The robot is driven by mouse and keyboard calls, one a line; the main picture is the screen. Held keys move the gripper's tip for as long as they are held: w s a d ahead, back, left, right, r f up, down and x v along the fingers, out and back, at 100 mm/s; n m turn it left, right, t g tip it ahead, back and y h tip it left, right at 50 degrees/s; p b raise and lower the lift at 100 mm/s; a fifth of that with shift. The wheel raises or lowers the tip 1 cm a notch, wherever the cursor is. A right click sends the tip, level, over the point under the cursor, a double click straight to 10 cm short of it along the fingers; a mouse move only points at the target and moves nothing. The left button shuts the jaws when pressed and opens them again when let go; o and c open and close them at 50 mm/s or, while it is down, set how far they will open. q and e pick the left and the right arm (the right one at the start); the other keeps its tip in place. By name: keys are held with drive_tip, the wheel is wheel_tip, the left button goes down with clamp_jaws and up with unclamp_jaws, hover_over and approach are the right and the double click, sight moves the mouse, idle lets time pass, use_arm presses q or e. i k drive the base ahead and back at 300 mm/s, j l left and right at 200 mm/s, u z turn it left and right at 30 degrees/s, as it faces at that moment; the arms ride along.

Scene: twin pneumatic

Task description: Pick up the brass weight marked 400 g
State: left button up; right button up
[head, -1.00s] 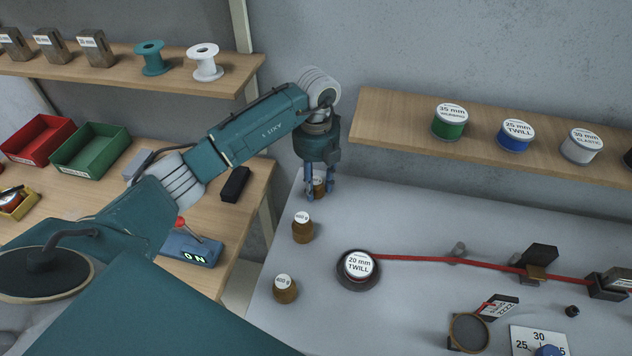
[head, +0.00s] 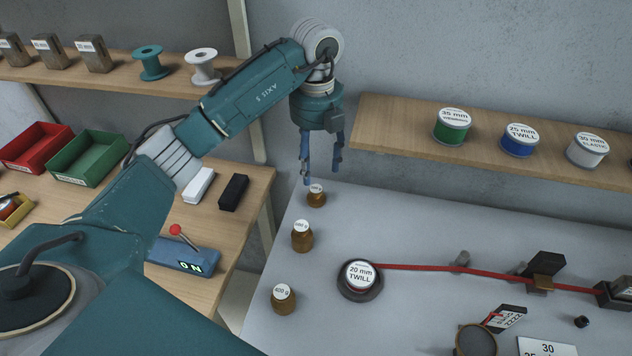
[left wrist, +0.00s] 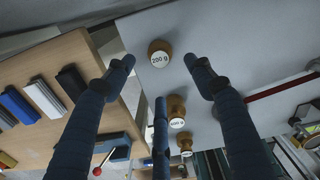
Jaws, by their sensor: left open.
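The brass weight labelled 400 g (head: 284,300) stands upright at the near left of the grey table. Behind it stands a larger brass weight (head: 302,238), apparently 600 g. A smaller brass weight (head: 316,197) stands farthest back; its label reads 200 g in the left wrist view (left wrist: 160,54). My left gripper (head: 320,176) is open and empty, its fingers pointing down just above and behind the 200 g weight. In the left wrist view the 600 g weight (left wrist: 176,108) and the 400 g weight (left wrist: 185,142) lie beyond the fingers. My right gripper is not in view.
A 20 mm twill spool (head: 360,278) with a red ribbon stands right of the weights. A shelf (head: 400,135) with several tape tins juts out at the right. A wooden bench (head: 248,200) with a lever box (head: 183,254) lies at the left.

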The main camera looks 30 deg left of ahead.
sight(283, 299)
drive_tip(key=k, duration=2)
